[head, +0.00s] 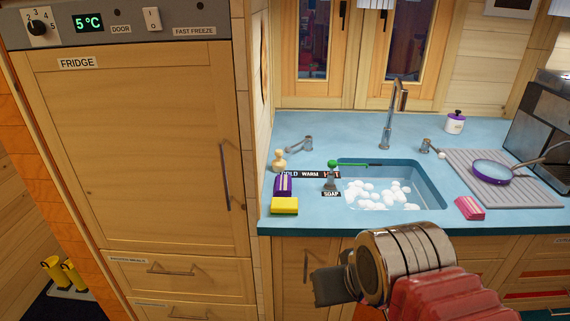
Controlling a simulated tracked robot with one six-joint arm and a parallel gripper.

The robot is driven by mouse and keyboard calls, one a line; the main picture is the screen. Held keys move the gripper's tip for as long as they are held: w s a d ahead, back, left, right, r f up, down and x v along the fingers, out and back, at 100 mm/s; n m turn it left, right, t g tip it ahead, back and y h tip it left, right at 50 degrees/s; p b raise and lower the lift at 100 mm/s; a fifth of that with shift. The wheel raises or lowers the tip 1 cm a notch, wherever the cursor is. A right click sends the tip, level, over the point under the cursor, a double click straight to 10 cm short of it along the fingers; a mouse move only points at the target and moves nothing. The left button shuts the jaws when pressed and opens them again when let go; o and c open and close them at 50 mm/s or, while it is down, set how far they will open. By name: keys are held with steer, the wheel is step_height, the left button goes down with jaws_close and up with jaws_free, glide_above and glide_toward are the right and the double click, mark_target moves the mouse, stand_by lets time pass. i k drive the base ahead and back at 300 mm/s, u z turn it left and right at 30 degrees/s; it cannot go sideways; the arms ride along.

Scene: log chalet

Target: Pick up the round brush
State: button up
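A small round brush (279,160) with a pale wooden knob on top appears to stand on the blue counter, left of the sink, behind a purple sponge (283,185). A thin green tool (356,164) with a round green head lies at the sink's back left edge; I cannot tell whether it is also a brush. My gripper (328,287) is low in the foreground, in front of the cabinet and well apart from both. Its dark end points left, and its fingers cannot be made out clearly.
The sink (427,189) holds white suds. A soap dispenser (331,178) stands at its left edge, and a yellow sponge (284,206) lies near the counter front. The tall tap (388,125) rises behind. A pan (491,173) sits right. The fridge (140,150) borders the counter's left.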

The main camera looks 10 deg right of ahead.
mark_target(279, 165)
steer(key=u, duration=0.05)
steer(key=i, duration=1)
steer(key=z, duration=0.05)
